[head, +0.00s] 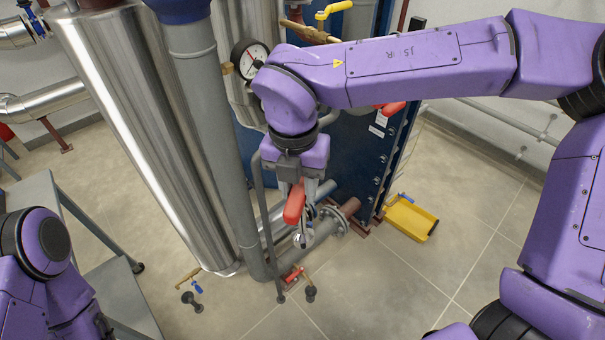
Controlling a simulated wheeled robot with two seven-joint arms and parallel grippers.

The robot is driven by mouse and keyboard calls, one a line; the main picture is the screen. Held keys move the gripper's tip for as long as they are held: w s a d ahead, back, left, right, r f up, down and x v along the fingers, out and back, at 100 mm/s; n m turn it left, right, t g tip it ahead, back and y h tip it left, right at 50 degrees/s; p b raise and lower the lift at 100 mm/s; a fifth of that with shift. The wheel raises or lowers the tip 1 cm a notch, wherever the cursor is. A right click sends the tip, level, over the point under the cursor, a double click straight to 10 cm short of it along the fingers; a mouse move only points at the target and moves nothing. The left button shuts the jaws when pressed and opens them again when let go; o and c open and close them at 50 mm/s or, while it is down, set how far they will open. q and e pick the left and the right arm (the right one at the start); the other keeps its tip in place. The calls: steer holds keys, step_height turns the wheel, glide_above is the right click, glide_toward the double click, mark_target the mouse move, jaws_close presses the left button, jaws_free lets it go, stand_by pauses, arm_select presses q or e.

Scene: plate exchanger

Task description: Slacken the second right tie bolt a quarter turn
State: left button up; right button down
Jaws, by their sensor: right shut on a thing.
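The blue plate exchanger (350,165) stands behind my right arm, with a column of small dark bolts (383,158) along its right edge. I cannot tell which one is the second right tie bolt; my arm hides the upper part. My right gripper (303,200) points down in front of the exchanger's lower left part, shut on a red-handled thing (294,204). A round metal part (303,238) shows just below it; whether it belongs to the held thing is unclear. The gripper is apart from the bolt column. My left gripper is out of view; only the left arm shows.
Grey pipes with a flange (334,221) run low below the right gripper. A pressure gauge (250,58) and a tall steel cylinder (140,130) stand to the left. A yellow tray (410,218) lies on the floor at right. A grey bench (85,225) is at left.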

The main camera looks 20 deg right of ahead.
steer(key=w+d+f+h+b, duration=0.1)
steer(key=f+b, duration=0.1)
steer(key=f, duration=0.4)
steer(key=d+f+g+h+b, duration=0.1)
steer(key=f+b, duration=0.2)
steer(key=f, duration=0.4)
steer(key=w+d+f+g+h+b, duration=0.1)
steer(key=d+f+b, duration=0.1)
steer(key=f, duration=0.4)
steer(key=shift+w+f+b, duration=0.3)
steer(key=shift+f, duration=0.05)
steer(key=w+d+f+n+h+b, duration=0.25)
steer(key=d+f+b, duration=0.2)
steer(key=f, duration=0.35)
steer(key=w+d+f+n+h+b, duration=0.1)
steer(key=w+d+f+h+b, duration=0.2)
steer(key=d+f, duration=0.4)
steer(key=w+d+f+n+t+h+b, duration=0.2)
steer(key=w+d+f+n+b, duration=0.15)
steer(key=w, duration=0.35)
steer(key=w+d+r+n+t+h+b, duration=0.2)
steer(key=w+r+n+t+h, duration=0.2)
steer(key=w+r+t+h, duration=0.45)
steer(key=w+d+g+y+b, duration=0.1)
steer(key=w+d+y+b, duration=0.1)
steer(key=w+d, duration=0.3)
steer(key=shift+w+d+f+y+b, duration=0.35)
steer(key=shift+d+b, duration=0.25)
steer(key=shift+d, duration=1.55)
steer(key=shift+r, duration=0.1)
